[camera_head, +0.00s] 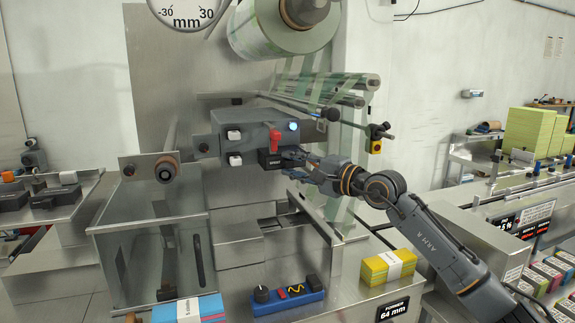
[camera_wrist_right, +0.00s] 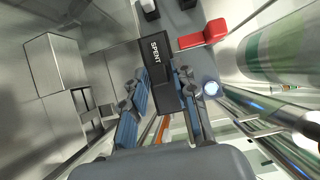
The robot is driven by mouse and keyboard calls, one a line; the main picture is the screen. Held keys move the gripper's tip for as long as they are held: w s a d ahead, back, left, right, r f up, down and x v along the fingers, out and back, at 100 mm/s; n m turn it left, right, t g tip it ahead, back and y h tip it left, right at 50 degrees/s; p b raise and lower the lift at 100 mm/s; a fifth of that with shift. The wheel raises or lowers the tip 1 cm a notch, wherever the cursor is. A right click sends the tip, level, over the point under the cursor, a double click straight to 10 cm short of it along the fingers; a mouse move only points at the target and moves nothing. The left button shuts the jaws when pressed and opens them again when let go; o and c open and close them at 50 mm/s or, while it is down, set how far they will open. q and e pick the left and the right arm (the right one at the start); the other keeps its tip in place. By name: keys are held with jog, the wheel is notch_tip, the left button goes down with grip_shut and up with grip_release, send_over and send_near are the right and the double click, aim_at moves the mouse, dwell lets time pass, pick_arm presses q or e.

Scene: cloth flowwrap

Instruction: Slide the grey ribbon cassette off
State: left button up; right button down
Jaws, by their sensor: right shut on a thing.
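The dark grey ribbon cassette (camera_head: 268,158) sits at the front lower right of the grey printer housing (camera_head: 236,134), below a red lever (camera_head: 274,139). In the right wrist view the cassette (camera_wrist_right: 158,70) carries the word SPENT and lies between my fingers. My right gripper (camera_head: 291,157) reaches in from the right and is shut on the cassette; the fingers (camera_wrist_right: 160,97) lie along its two sides. The cassette is close against the housing; I cannot tell whether it is still seated. My left gripper is not in view.
A white-green film roll (camera_head: 278,28) hangs above, with rollers (camera_head: 335,88) right of the housing. A blue control box (camera_head: 288,296), a yellow banded stack (camera_head: 388,267) and a blue banded stack (camera_head: 188,309) stand below in front. A clear-walled bin (camera_head: 150,255) is lower left.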

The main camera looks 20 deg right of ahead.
jog(key=shift+s+d, duration=0.1)
jog(key=shift+s, duration=0.65)
jog(key=s+b, duration=0.5)
jog(key=s, duration=0.4)
jog(key=shift+s+d+b, duration=0.15)
jog(key=shift+b, duration=0.25)
dwell(0.4)
